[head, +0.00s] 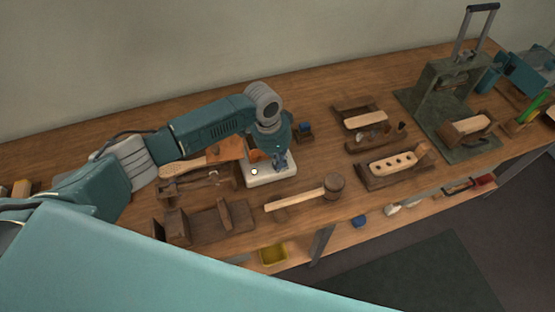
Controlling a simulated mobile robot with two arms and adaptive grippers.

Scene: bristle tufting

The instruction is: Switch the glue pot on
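The glue pot's white base (272,178) stands on the workbench, left of the middle in the head view. A small round pale knob or light (254,171) shows on its left part. My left gripper (281,163) points down over the right part of the base and hides some of it. I cannot tell whether its fingers touch the base, or whether they are open or shut. An orange-brown part (254,156) shows behind my wrist, mostly hidden, and I cannot tell whether it belongs to the pot.
A wooden mallet (300,197) lies in front of the base. Wooden holders (215,222) stand to the front left, and a block with holes (392,164) sits in a cradle to the right. A green press (447,88) stands farther right. The bench behind my arm is mostly clear.

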